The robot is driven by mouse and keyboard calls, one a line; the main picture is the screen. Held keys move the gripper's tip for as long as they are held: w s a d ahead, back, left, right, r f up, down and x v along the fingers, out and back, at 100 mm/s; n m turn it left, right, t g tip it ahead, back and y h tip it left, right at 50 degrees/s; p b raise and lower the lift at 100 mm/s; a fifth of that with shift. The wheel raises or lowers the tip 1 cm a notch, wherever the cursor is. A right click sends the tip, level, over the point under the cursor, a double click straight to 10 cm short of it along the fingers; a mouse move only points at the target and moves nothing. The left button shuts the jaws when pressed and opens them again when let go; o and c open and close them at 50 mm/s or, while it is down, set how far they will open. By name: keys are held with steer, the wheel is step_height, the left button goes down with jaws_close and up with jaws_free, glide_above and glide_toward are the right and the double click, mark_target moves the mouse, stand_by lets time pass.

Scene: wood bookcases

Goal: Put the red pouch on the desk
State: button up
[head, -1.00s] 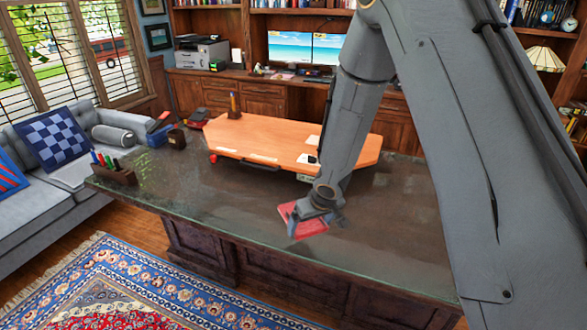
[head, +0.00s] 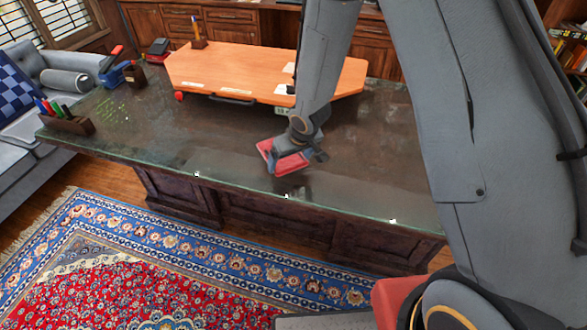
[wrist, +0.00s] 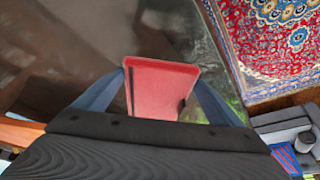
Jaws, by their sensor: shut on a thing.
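The red pouch (head: 290,163) is in my gripper (head: 298,160), over the front part of the dark glossy desk (head: 200,140). In the wrist view the red pouch (wrist: 158,88) sits between the two blue fingers of my gripper (wrist: 160,85), which are shut on its sides. The desk top (wrist: 90,50) lies beneath it in that view. The pouch is very low over the desk; I cannot tell whether it touches the surface. My gripper hides part of the pouch in the head view.
An orange wooden board (head: 240,72) lies at the back of the desk. A pen holder (head: 68,122) stands at its left end, with a blue item (head: 113,74) farther back. A patterned rug (head: 150,270) lies in front. The desk's left middle is clear.

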steer(key=shift+d+f, duration=0.1)
steer(key=shift+f, duration=1.8)
steer(key=shift+f, duration=0.15)
steer(key=o, duration=0.9)
steer(key=shift+o, duration=0.2)
steer(key=s+d+r+m+h+p, duration=0.1)
steer(key=s+d+r, duration=0.45)
steer(key=r, duration=0.45)
steer(key=s+d+r+m+h+p, duration=0.15)
steer(key=s+d+r, duration=0.35)
steer(key=r, duration=0.5)
steer(key=s+d+r+m+g, duration=0.2)
steer(key=s+d+r, duration=0.3)
steer(key=s, duration=0.4)
steer(key=shift+s+d+r, duration=0.3)
steer(key=shift+d+r, duration=0.05)
steer(key=shift+d, duration=0.05)
